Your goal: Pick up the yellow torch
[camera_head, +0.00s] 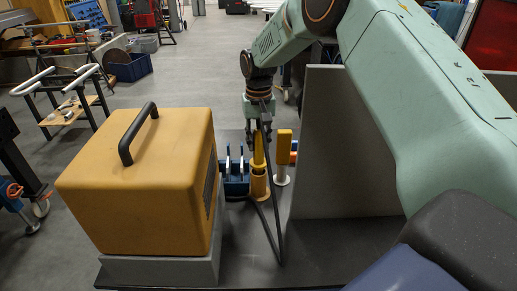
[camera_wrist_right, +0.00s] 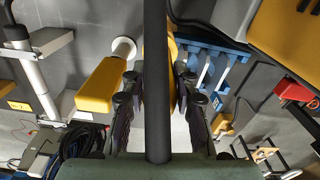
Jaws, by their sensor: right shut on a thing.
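A slim yellow torch (camera_head: 259,152) stands upright in a yellow cup-shaped holder (camera_head: 258,186) at the middle of the dark table in the head view. My right gripper (camera_head: 258,135) comes down from above and is shut on its upper part. In the right wrist view the torch (camera_wrist_right: 173,72) shows as a yellow strip between the fingers (camera_wrist_right: 158,88), mostly hidden behind a black hose (camera_wrist_right: 157,60). The torch's lower end is hidden in the holder. My left gripper is in neither view.
A second yellow-handled tool (camera_head: 284,150) on a white base stands close to the right. A blue rack (camera_head: 236,183) stands to the left behind. A large yellow case (camera_head: 140,185) fills the left side. A grey panel (camera_head: 340,145) rises at right.

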